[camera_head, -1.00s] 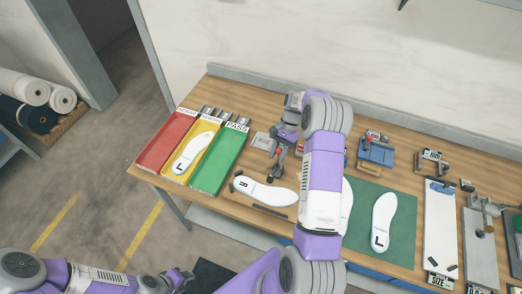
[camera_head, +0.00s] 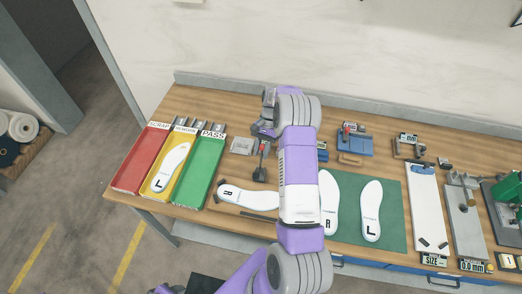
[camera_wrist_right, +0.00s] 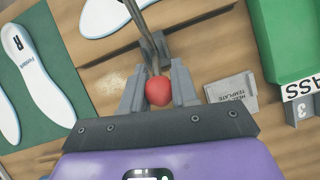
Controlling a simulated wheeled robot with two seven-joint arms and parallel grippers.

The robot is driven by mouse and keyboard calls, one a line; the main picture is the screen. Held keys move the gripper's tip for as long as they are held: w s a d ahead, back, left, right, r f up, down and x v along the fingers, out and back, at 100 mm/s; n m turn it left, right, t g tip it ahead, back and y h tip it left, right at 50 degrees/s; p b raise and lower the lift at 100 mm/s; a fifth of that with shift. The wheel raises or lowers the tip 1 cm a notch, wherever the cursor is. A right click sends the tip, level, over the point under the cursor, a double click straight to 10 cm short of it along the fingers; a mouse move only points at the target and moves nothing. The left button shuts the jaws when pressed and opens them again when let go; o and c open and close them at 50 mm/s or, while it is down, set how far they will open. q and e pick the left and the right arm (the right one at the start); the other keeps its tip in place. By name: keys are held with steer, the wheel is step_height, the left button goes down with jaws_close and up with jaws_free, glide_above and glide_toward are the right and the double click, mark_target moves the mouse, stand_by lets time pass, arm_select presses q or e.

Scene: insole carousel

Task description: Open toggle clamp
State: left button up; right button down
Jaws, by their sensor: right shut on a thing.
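The clamp's base is partly hidden in the wrist view. Only a dark bit of my left gripper (camera_head: 166,289) shows at the bottom edge of the head view.
Red (camera_head: 140,160), yellow (camera_head: 158,192) and green (camera_head: 203,172) trays stand at left. A grey template plate (camera_head: 242,145) lies near the clamp. A green mat (camera_head: 392,205) with insoles lies right of my arm. Fixtures, including a white size board (camera_head: 424,205), fill the right side.

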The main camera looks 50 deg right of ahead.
steer(key=shift+s+d+f, duration=0.1)
steer(key=shift+d, duration=0.05)
steer(key=c, duration=0.9)
jaws_free()
steer(key=shift+c, duration=0.2)
steer(key=v, duration=0.7)
steer(key=shift+r, duration=0.25)
steer(key=shift+d, duration=0.1)
